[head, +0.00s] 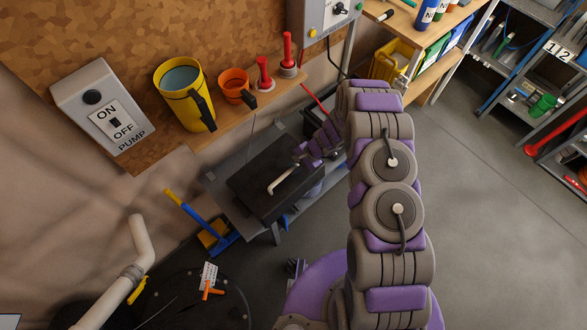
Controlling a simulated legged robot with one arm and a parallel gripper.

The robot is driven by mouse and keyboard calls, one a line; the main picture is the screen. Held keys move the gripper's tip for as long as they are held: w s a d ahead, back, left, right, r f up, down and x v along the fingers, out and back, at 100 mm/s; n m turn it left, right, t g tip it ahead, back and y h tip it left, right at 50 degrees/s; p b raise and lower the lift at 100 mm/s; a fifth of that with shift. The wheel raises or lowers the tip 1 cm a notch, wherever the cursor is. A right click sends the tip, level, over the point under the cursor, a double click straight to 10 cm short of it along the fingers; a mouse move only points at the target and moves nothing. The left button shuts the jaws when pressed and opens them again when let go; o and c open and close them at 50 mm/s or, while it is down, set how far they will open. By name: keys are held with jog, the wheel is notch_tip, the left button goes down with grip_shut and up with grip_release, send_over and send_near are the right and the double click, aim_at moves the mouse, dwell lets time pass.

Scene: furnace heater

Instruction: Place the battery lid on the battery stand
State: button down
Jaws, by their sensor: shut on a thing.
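The battery lid (262,200) is a dark, flat rectangular piece with a pale bent handle (282,180) on its top. My gripper (301,158) reaches down from the right and is shut at the upper end of this handle. The fingertips are small and partly merge with the dark lid. The lid is over a low grey stand (218,177), which I take to be the battery stand. Its left end and front edge show beside the lid. I cannot tell whether the lid touches the stand or hangs just above it. My arm hides part of the right side.
A wooden shelf (222,132) above the stand holds a yellow jug (178,98), an orange cup (234,84) and red-handled tools. A white pipe (128,270) is at lower left. Open floor (480,240) lies right.

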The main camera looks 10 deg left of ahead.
jog(key=shift+w+a, duration=0.25)
jog(key=shift+a, duration=0.35)
notch_tip(320, 180, down, 3)
jog(key=shift+w+b, duration=0.15)
jog(key=shift+b, duration=0.3)
jog(key=shift+d+f, duration=0.3)
jog(key=shift+d, duration=0.05)
jog(key=c, duration=1.4)
grip_release()
jog(key=o, duration=0.4)
jog(key=shift+a, duration=0.35)
jog(key=shift+d+r, duration=0.3)
jog(key=shift+d, duration=0.1)
jog(key=p+v, duration=0.2)
jog(key=v, duration=0.9)
jog(key=shift+r, duration=0.2)
jog(key=shift+r, duration=0.1)
